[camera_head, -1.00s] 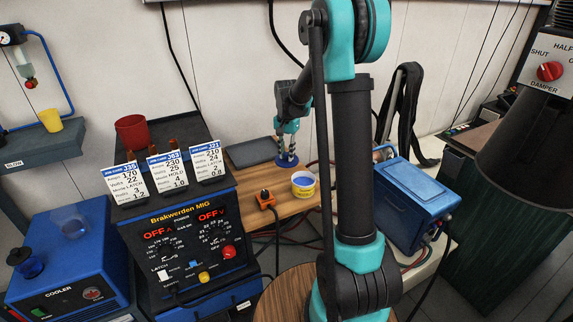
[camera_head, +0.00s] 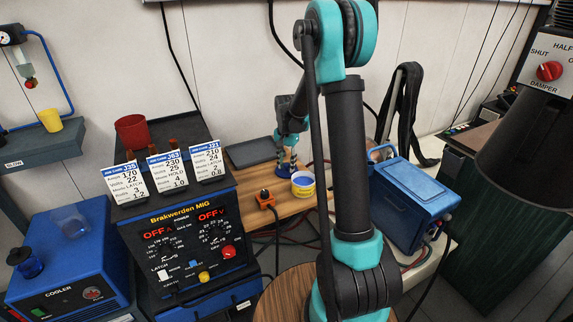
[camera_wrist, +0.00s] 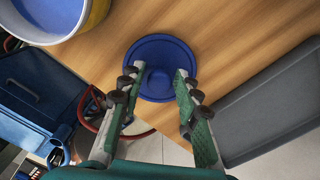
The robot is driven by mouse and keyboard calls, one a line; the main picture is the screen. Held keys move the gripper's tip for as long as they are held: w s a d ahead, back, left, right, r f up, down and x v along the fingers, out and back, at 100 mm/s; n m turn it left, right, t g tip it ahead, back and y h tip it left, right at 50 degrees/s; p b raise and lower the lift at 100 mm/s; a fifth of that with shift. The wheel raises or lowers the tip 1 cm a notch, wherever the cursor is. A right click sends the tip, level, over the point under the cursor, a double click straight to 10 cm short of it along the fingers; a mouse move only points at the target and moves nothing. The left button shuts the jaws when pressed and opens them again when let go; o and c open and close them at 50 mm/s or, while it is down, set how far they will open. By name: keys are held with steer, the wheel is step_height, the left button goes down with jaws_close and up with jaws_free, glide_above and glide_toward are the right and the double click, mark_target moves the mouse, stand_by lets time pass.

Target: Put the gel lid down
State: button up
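The gel lid (camera_wrist: 160,54) is a round blue disc with a knob. In the wrist view it lies flat over the wooden tabletop, close to the edge. My gripper (camera_wrist: 159,72) is open, with its two fingers on either side of the knob and apart from it. In the head view the lid (camera_head: 286,169) shows as a small blue disc under my gripper (camera_head: 287,155). The yellow and white gel tub (camera_head: 302,188) stands open just right of it; its blue gel shows at upper left in the wrist view (camera_wrist: 48,14).
A dark grey tray (camera_head: 250,152) lies on the wooden table (camera_head: 285,207), beside the lid. An orange clamp (camera_head: 265,200) sits at the table's near edge. A blue case (camera_head: 412,195) with cables stands to the right. The welder (camera_head: 195,245) with cards stands at left.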

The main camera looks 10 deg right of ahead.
mark_target(287, 164)
steer(key=shift+o, duration=0.5)
step_height(287, 164, up, 12)
steer(key=s+d+f+n+t, duration=0.1)
steer(key=s+f+n, duration=0.1)
steer(key=s, duration=0.8)
steer(key=s+d+f+n+t, duration=0.1)
steer(key=s+f+n, duration=0.2)
steer(key=s, duration=0.7)
steer(key=s+d+f+n+t, duration=0.2)
steer(key=s+f, duration=0.2)
steer(key=s, duration=0.6)
steer(key=shift+s+n, duration=0.15)
steer(key=shift+n, duration=0.15)
steer(key=shift+c, duration=1)
